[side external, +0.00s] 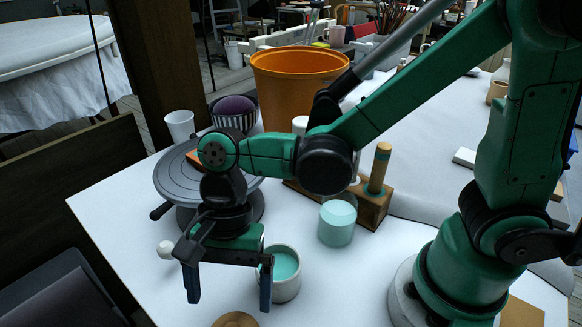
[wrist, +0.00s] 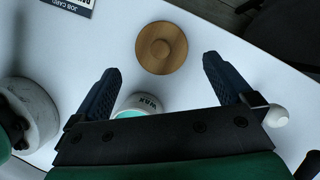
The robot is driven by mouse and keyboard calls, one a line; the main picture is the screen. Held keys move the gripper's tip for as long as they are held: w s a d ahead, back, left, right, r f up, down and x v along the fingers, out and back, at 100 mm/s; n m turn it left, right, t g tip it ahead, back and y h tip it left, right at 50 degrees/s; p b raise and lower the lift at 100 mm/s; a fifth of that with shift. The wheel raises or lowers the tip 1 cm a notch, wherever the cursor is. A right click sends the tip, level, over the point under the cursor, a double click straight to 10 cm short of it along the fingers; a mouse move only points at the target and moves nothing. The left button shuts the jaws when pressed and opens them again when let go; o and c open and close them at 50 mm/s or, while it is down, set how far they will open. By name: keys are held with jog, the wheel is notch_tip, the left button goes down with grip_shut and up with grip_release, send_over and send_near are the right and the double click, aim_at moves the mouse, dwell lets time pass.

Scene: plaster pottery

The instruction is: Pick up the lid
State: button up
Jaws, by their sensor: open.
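The lid is a round wooden disc with a small knob. It lies flat on the white table, in the upper middle of the wrist view (wrist: 161,48), and its top edge shows at the bottom of the side view (side external: 235,320). My gripper (side external: 229,301) is open and empty, fingers pointing down. In the wrist view the lid sits beyond and between the fingertips of my gripper (wrist: 160,67), touching neither. A white pot marked WAX (wrist: 139,102) with teal contents stands between the fingers, nearer the palm; in the side view this pot (side external: 286,285) is right beside one finger.
A small white ball-like thing (side external: 166,250) is near the other finger. A grey turntable (side external: 172,180), a teal-topped jar (side external: 337,226), a wooden block with a handled tool (side external: 374,206) and an orange bucket (side external: 285,95) stand behind. A job card (wrist: 72,4) lies near the lid.

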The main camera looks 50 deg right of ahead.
aim_at(232, 325)
jog(key=shift+f, duration=0.85)
jog(key=shift+x, duration=2.75)
jog(key=c, duration=0.9)
